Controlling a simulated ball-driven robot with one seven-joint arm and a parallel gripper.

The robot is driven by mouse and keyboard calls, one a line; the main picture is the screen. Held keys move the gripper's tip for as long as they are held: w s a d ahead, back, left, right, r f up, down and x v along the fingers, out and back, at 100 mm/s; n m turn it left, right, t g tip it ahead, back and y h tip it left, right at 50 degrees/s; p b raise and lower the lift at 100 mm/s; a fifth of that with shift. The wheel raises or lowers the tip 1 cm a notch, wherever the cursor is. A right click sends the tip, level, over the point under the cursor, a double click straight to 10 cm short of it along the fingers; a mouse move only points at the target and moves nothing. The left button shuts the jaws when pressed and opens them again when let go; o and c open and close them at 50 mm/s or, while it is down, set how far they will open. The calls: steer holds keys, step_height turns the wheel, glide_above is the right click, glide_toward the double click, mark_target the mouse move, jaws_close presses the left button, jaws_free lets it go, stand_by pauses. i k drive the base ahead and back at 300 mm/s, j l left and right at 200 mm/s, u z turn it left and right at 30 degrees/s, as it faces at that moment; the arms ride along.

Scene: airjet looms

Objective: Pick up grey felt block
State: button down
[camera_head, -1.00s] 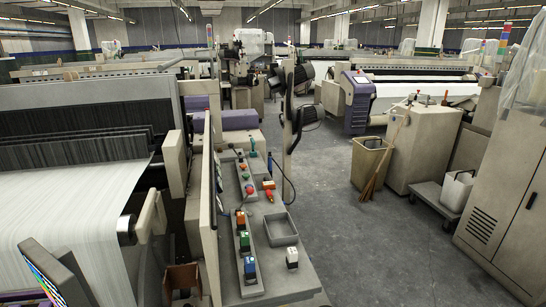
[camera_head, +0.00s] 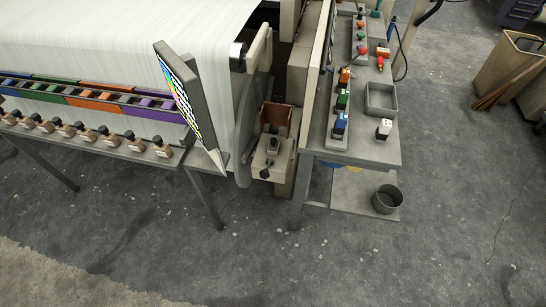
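No block that I can surely call the grey felt block shows. A small whitish block (camera_head: 384,129) with dark marks sits on the grey side table (camera_head: 358,153), just below an open grey tray (camera_head: 381,99). I cannot tell what it is made of. A row of blue, green and orange blocks (camera_head: 342,102) stands to its left. My gripper is not in view.
A long bench (camera_head: 120,148) with coloured bins and several dark-topped pieces runs along the loom at left. A round grey bin (camera_head: 387,199) stands on the side table's lower shelf. A beige bin (camera_head: 508,62) stands at upper right. The floor in front is clear.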

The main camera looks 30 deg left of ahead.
mark_target(274, 142)
steer(key=i+u, duration=0.15)
steer(key=i, duration=0.4)
steer(key=i+l+u, duration=0.2)
steer(key=i, duration=0.35)
steer(key=i+j+u, duration=0.1)
steer(key=u, duration=0.3)
steer(key=i+j+u, duration=0.1)
steer(key=u, duration=0.3)
steer(key=i+u, duration=0.2)
steer(key=u, duration=0.25)
steer(key=i, duration=0.1)
